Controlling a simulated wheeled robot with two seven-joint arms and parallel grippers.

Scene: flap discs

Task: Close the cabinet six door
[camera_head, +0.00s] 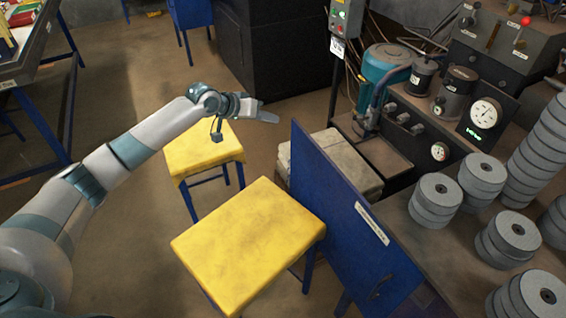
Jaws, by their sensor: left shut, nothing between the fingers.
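The blue cabinet door (345,220) stands upright and swung out from the bench on the right, with a white label strip (371,223) on its face. I cannot read the label for sure. My left arm comes in from the left, and its left gripper (268,117) is shut and empty. It is in the air just to the left of the door's far upper edge, apart from it in the picture. The cabinet interior is mostly hidden behind the door. My right gripper is not in view.
Two yellow-topped stools (250,240) stand left of the door, the nearer one close to it. Stacked grey flap discs (483,177) sit on the bench. A machine with gauges (484,114) stands behind. Pale sacks (335,160) lie beyond the door. Open floor shows at left.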

